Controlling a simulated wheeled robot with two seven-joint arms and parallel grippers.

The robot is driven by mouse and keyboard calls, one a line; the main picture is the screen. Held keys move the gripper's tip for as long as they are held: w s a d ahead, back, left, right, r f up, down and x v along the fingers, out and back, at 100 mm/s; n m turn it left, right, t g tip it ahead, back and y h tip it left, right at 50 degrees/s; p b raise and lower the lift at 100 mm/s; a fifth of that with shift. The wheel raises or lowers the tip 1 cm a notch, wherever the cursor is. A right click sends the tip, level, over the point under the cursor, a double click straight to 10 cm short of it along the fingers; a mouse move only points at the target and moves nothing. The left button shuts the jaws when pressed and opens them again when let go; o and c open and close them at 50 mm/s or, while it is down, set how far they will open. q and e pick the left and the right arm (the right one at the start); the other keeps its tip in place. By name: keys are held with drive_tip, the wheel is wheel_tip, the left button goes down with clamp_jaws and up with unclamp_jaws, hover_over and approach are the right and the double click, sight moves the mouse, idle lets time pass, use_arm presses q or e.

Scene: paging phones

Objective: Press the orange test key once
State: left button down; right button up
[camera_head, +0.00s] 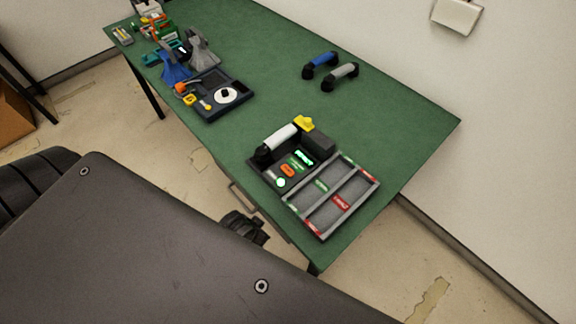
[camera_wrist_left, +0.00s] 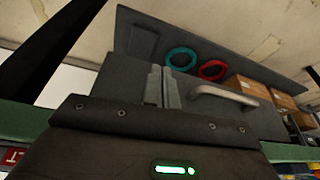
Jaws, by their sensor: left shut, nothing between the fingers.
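The orange test key (camera_head: 288,170) sits on the dark phone unit (camera_head: 265,173) near the front edge of the green table, in the head view. A lit green display (camera_head: 304,158) and a pale round lit button (camera_head: 281,182) are beside it. A white handset (camera_head: 281,137) lies along the unit's back. My left gripper shows in the left wrist view (camera_wrist_left: 162,86), its fingers together and empty, in front of a grey drawer-like front with a metal handle (camera_wrist_left: 224,96). A dark part (camera_head: 245,228) below the table edge looks like my left arm's end. My right gripper is not in view.
A grey divided tray (camera_head: 372,183) with red and green labels adjoins the unit. Blue (camera_head: 320,64) and grey (camera_head: 340,76) handsets lie farther back. A dark tray (camera_head: 243,106) stands to the left. A teal ring (camera_wrist_left: 182,58) and red ring (camera_wrist_left: 212,70) show beyond the handle.

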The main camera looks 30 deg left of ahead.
use_arm(q)
wheel_tip(320, 180, up, 13)
drive_tip(key=w+t+p, duration=0.1)
drive_tip(key=w, duration=0.2)
drive_tip(key=w+d+r+m+t+h, duration=0.2)
drive_tip(key=w+d+r+h, duration=0.15)
drive_tip(key=w, duration=0.35)
drive_tip(key=w+d+r+m+t+h, duration=0.1)
drive_tip(key=w+d+r+t+h, duration=0.2)
drive_tip(key=w, duration=0.5)
drive_tip(key=a+r+g+h+p, duration=0.1)
drive_tip(key=a+r+g, duration=0.3)
drive_tip(key=a+g, duration=0.2)
drive_tip(key=shift+w+a+n+h, duration=0.35)
drive_tip(key=shift+w+a+n, duration=0.05)
drive_tip(key=shift+a, duration=0.25)
drive_tip(key=shift+r, duration=0.15)
